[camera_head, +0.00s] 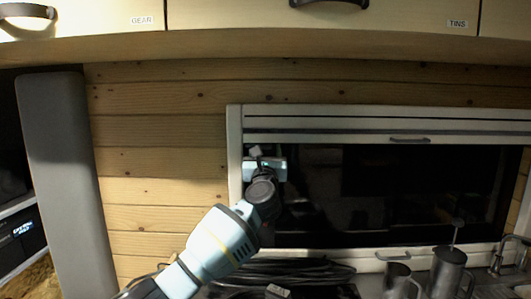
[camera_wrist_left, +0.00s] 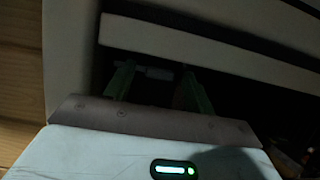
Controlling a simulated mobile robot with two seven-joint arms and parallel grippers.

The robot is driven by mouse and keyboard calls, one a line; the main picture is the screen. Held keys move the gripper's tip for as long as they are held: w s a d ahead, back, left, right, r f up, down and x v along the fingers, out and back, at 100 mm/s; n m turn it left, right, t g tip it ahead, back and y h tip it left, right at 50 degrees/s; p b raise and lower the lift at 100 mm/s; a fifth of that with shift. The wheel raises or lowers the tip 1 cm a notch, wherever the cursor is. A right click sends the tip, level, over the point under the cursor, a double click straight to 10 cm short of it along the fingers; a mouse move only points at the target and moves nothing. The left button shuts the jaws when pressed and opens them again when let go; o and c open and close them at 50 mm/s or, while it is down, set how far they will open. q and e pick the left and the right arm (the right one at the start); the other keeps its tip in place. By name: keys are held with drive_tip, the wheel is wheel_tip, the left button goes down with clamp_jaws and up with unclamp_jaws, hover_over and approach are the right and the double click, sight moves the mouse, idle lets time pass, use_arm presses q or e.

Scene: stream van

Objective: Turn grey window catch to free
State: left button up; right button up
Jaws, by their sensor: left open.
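The grey window catch (camera_head: 255,152) shows as a small light piece at the window's left side, just above my left gripper (camera_head: 265,166). In the left wrist view the catch (camera_wrist_left: 158,73) is a small, dim grey bar lying crosswise between the green fingers of my left gripper (camera_wrist_left: 156,88). The fingers are apart, one to each side of it. It is too dark to tell how near they are in depth or whether either touches it. My gripper body hides part of the window's left edge. My right gripper is in neither view.
The white window frame (camera_head: 236,165) surrounds dark glass, with a blind bar and handle (camera_head: 410,140) across the top. Cupboards (camera_head: 230,14) overhang above. Black cable (camera_head: 285,268) and metal mugs (camera_head: 449,272) stand below. A grey padded panel (camera_head: 62,170) is at left.

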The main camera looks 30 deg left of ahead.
use_arm(q)
drive_tip(key=c, duration=1)
drive_tip(key=shift+s+r+m+t+h+p, duration=0.1)
drive_tip(key=shift+r+m+t+h+p, duration=0.1)
drive_tip(key=shift+m+h+p, duration=0.3)
drive_tip(key=shift+s+r+m+t+h+p, duration=0.1)
drive_tip(key=shift+r+m+h+p, duration=0.1)
drive_tip(key=shift+m, duration=0.5)
drive_tip(key=shift+w+a+f+m+h, duration=0.1)
drive_tip(key=shift+f+m+h, duration=0.25)
drive_tip(key=shift+m, duration=0.55)
drive_tip(key=shift+r+m+h, duration=0.1)
drive_tip(key=shift+m+h, duration=0.55)
drive_tip(key=shift+m, duration=0.35)
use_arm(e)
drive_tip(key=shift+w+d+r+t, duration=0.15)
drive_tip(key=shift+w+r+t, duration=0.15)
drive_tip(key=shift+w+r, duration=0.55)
use_arm(q)
drive_tip(key=o, duration=1)
